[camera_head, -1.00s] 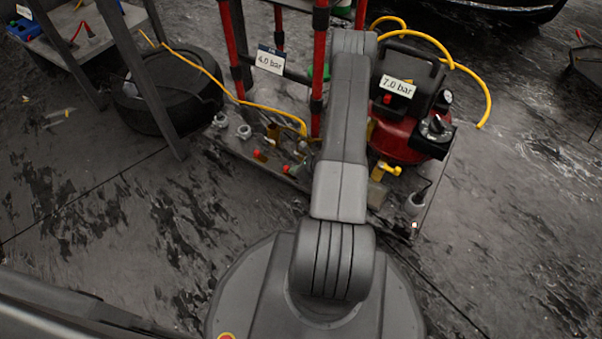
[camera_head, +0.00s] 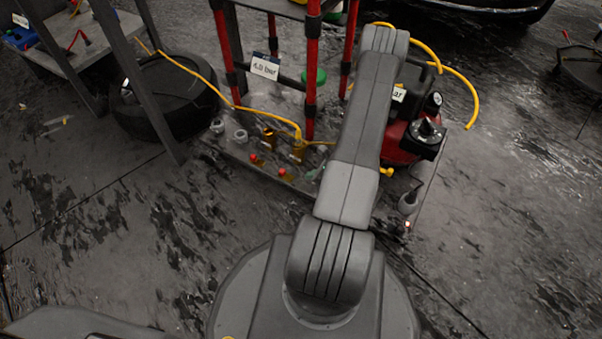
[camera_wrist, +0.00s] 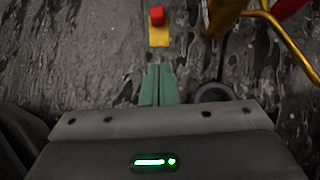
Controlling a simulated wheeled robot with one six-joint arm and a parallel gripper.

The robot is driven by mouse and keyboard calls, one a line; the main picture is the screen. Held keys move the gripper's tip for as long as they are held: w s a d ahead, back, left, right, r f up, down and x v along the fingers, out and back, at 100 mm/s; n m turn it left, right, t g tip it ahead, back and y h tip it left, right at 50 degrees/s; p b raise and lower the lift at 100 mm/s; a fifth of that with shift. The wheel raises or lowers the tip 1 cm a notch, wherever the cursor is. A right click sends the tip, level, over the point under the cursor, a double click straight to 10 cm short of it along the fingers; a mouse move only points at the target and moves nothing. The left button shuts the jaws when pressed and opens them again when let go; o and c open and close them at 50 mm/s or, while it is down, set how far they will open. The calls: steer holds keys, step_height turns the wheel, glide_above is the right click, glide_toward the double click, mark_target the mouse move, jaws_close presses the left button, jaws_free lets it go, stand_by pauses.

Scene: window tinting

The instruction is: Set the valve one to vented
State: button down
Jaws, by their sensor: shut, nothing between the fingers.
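Small valves with red caps and yellow bodies stand on the low plate in the head view, one at the left (camera_head: 256,160) and one at the right (camera_head: 285,174). No readable label shows which is valve one. In the wrist view, a red-capped yellow valve (camera_wrist: 158,27) lies just beyond the tips of my gripper (camera_wrist: 158,68), in line with them. The green fingers are together and hold nothing. They appear apart from the valve. I cannot tell the valve's setting. In the head view, my arm hides part of the plate.
A red compressor (camera_head: 398,142) with a black knob stands right of my arm, partly hidden. A yellow hose (camera_head: 207,76) runs to the red-posted rack (camera_head: 309,70) with a bar label. A tire (camera_head: 165,98) lies at left. Floor at right is mostly clear.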

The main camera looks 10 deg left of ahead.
steer(key=v, duration=0.2)
steer(key=shift+s+d+r+p, duration=0.15)
steer(key=shift+d+r+p, duration=0.1)
steer(key=shift+d+p, duration=0.05)
